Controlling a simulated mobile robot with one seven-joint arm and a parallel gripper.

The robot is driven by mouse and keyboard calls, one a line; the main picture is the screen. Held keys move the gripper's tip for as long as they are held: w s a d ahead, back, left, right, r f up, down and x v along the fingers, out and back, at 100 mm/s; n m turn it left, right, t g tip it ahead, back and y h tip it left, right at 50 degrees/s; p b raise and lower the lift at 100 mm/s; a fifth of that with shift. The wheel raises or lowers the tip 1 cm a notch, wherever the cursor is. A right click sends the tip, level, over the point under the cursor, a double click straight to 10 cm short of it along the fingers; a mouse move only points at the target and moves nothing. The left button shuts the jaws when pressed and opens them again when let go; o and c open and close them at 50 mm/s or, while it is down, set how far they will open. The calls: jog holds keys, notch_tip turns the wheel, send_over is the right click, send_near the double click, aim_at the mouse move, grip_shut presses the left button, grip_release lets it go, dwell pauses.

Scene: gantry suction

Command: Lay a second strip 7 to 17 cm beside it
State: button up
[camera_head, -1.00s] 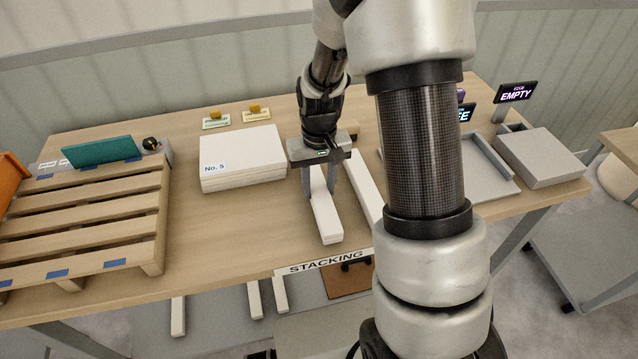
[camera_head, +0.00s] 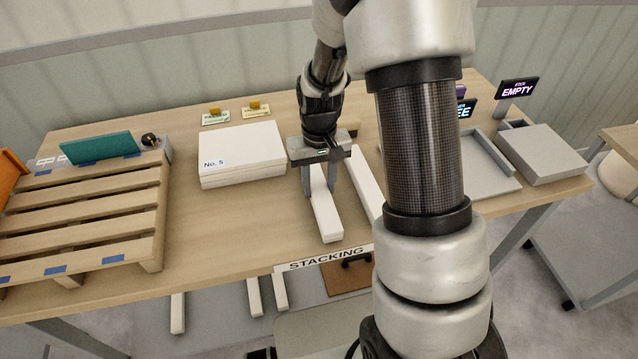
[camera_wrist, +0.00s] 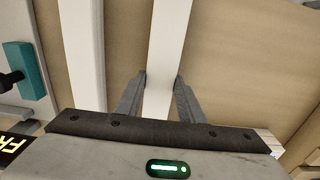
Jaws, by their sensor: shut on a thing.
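A long white strip (camera_head: 326,215) lies on the wooden table, its near end toward the front edge. My gripper (camera_head: 320,190) points down over its rear part with a finger on each side. In the wrist view my gripper (camera_wrist: 161,82) is shut on this white strip (camera_wrist: 166,40). A second white strip (camera_head: 366,180) lies to the right, roughly parallel, with a gap of bare wood between them. My forearm hides part of it. It also shows in the wrist view (camera_wrist: 82,50), left of the held strip.
A white stack (camera_head: 242,153) labelled No. 5 stands left of my gripper. A wooden pallet (camera_head: 85,210) is farther left, with a teal block (camera_head: 98,148) behind it. A grey tray (camera_head: 492,170) and grey box (camera_head: 543,155) stand right.

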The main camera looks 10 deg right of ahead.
jog(key=shift+f, duration=0.25)
jog(key=o, duration=1.4)
jog(key=shift+c, duration=0.2)
